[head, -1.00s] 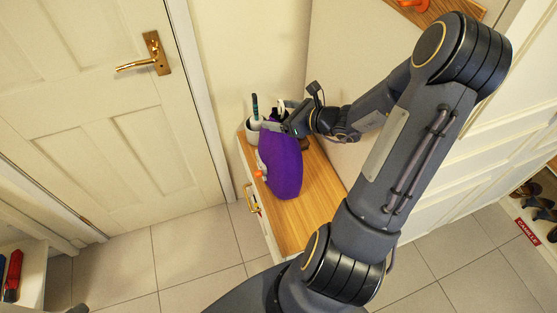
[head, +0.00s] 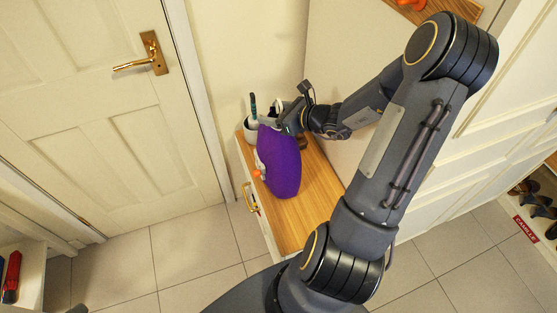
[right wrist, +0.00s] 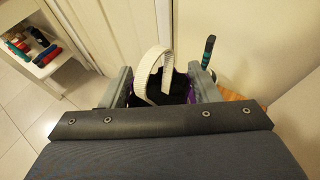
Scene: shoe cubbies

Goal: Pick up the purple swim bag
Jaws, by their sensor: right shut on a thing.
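The purple swim bag (head: 281,168) stands over the wooden top of a small cabinet in the head view, its long side leaning towards the front. My right gripper (head: 284,126) is shut on the bag's upper end. In the right wrist view the bag's dark top (right wrist: 168,92) lies between the two fingers of my right gripper (right wrist: 160,88), with a white strap looping up above it. I cannot tell whether the bag's underside touches the wood. My left gripper is not clearly seen.
A white cup (head: 251,128) with a green-handled brush stands behind the bag, close to it. The cabinet top (head: 312,205) is bare at the front right. A white door (head: 95,110) is at left, and a wall stands close to my right forearm.

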